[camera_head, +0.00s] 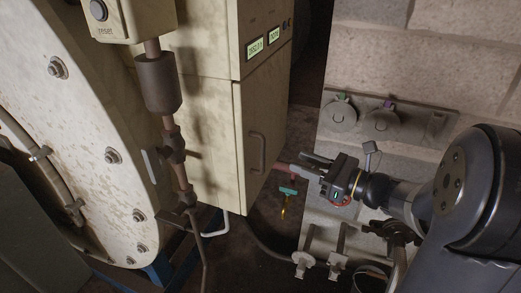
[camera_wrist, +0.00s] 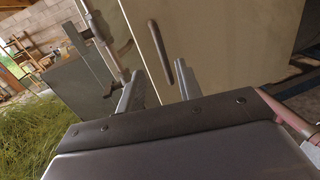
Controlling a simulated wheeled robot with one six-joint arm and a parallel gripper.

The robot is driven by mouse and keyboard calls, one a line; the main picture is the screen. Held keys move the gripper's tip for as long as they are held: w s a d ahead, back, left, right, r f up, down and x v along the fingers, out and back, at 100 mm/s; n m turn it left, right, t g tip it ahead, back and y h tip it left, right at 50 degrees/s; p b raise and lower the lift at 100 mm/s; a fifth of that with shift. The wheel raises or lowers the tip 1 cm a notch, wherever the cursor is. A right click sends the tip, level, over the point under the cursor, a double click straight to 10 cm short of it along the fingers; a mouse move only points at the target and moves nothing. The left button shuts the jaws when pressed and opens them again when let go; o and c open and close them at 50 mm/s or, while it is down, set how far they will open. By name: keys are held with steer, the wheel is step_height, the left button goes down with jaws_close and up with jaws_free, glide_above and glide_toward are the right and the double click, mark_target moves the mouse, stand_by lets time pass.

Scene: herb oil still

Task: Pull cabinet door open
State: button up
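The cream cabinet door (camera_head: 243,120) is the lower front panel of the tall cabinet and looks shut. In the wrist view the door (camera_wrist: 215,40) fills the upper middle, and the handle (camera_wrist: 160,50) shows as a tilted bar ahead, between the lines of my two fingers. The fingers (camera_wrist: 158,78) are spread apart with nothing between them.
A teal-handled valve (camera_head: 288,191) and reddish pipe sit just below and left of my gripper. A large round cream vessel (camera_head: 75,110) and a vertical pipe (camera_head: 160,80) stand left of the cabinet.

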steer(key=p+x, duration=0.1)
steer(key=x, duration=0.9)
steer(key=shift+w+r, duration=0.1)
steer(key=shift+c, duration=0.3)
jaws_close()
